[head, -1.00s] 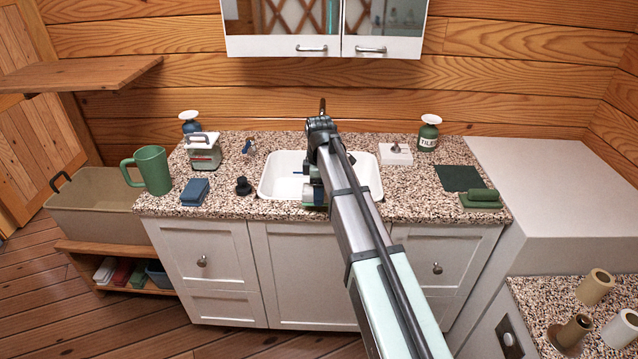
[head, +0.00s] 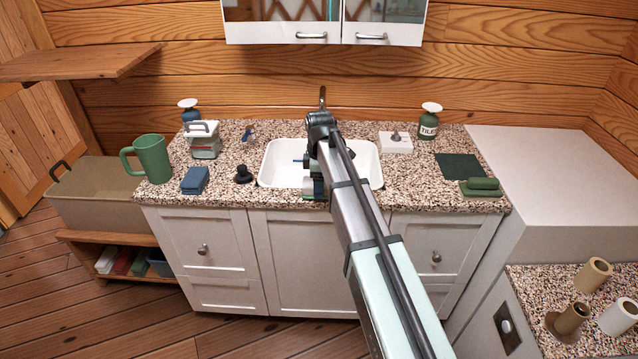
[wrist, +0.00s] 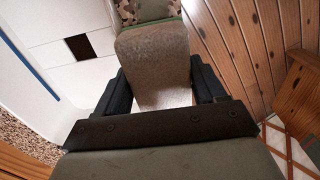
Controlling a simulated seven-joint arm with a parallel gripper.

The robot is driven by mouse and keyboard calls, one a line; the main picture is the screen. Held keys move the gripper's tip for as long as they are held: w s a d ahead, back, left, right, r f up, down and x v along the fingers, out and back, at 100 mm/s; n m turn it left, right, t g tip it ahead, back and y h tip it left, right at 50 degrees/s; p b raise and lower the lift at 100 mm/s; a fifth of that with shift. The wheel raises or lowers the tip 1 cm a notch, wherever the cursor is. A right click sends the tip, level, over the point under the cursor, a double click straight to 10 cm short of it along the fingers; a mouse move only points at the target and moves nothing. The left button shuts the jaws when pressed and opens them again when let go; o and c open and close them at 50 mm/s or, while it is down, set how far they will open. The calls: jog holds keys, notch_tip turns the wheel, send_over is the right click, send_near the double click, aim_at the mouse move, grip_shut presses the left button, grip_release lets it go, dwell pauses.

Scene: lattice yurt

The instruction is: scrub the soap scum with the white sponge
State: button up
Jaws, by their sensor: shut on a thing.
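In the head view my gripper (head: 312,186) is over the front part of the white sink (head: 275,165), mostly hidden behind my arm. The sponge is hardly visible there, and I cannot tell whether it touches anything. I cannot make out the soap scum in either view.
Left of the sink stand a green mug (head: 153,158), a blue block (head: 195,180) and a dark stopper (head: 243,175). On the right are a bottle marked TILE (head: 429,122), a white block (head: 395,143) and a green brush-like thing (head: 481,187). A tap (head: 322,97) rises behind the sink.

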aim_at(297, 195)
jog(key=shift+f, duration=0.55)
dwell(0.4)
jog(key=shift+d, duration=0.1)
jog(key=shift+d, duration=0.8)
jog(key=shift+d+f, duration=0.1)
jog(key=shift+d, duration=0.9)
jog(key=shift+d+r, duration=0.2)
jog(key=shift+d, duration=1.4)
jog(key=shift+a+f, duration=0.15)
jog(key=shift+a, duration=5.9)
jog(key=shift+a+f, duration=0.1)
jog(key=shift+a, duration=0.9)
